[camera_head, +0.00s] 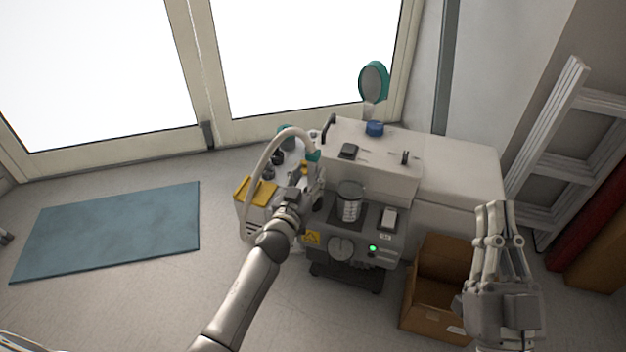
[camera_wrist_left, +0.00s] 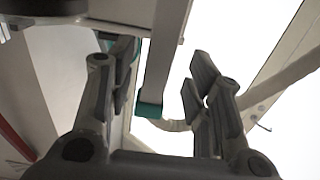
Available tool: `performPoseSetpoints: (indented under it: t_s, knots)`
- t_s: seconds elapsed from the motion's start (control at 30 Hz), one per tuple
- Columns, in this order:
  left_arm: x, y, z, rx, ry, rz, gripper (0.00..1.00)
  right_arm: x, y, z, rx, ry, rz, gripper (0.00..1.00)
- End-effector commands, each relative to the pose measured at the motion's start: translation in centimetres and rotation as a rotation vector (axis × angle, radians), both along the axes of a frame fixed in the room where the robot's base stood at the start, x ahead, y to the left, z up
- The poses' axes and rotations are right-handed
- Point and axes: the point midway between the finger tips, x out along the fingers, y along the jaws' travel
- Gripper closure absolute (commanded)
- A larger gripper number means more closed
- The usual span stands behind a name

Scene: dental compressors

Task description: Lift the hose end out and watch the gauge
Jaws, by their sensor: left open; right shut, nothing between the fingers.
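A beige hose (camera_head: 262,153) arches over the left side of the compressor unit (camera_head: 362,225) and comes down near a teal fitting (camera_head: 313,155). My left gripper (camera_head: 312,190) is beside the unit, below that fitting. In the left wrist view my left gripper (camera_wrist_left: 160,75) is open, and a pale bar with a teal tip (camera_wrist_left: 150,106) shows between its fingers. I cannot tell whether this is the hose end. The hose (camera_wrist_left: 270,90) curves behind the right finger. A round teal-rimmed face (camera_head: 374,83), possibly the gauge, stands behind the unit; no reading is legible. My right gripper (camera_head: 495,222) is shut and empty.
A green light (camera_head: 372,248) glows on the unit's front panel. An open cardboard box (camera_head: 421,312) stands right of the unit, near my right gripper. A ladder (camera_head: 545,150) leans at the right. A blue mat (camera_head: 110,230) lies on clear floor at the left.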

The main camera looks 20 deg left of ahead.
Motion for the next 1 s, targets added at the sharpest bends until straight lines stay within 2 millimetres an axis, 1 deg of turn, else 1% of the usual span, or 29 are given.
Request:
performPoseSetpoints:
  t_s: [0.1, 0.3, 0.43, 0.63, 0.67, 1.0]
  knots:
    - [1.3, -0.3, 0.0, 0.002, -0.002, 0.000, 0.54, -1.1, -0.1, 1.3, 0.028, -0.099, 0.005, 1.00]
    - [2.8, -0.3, 0.1, 0.001, -0.001, 0.000, 0.54, -2.6, -0.3, 3.1, 0.063, -0.218, 0.012, 1.00]
    - [3.1, -0.3, 0.1, 0.000, 0.000, 0.000, 0.54, -3.0, -0.3, 3.5, 0.071, -0.245, 0.013, 1.00]
    - [3.1, -0.3, 0.1, 0.000, 0.000, 0.000, 0.54, -3.0, -0.3, 3.5, 0.072, -0.247, 0.013, 1.00]
    - [3.1, -0.3, 0.1, 0.000, 0.000, 0.000, 0.55, -3.0, -0.3, 3.5, 0.071, -0.246, 0.013, 1.00]
    - [3.1, -0.3, 0.1, 0.000, 0.000, 0.000, 0.99, -3.0, -0.3, 3.5, 0.071, -0.246, 0.013, 1.00]
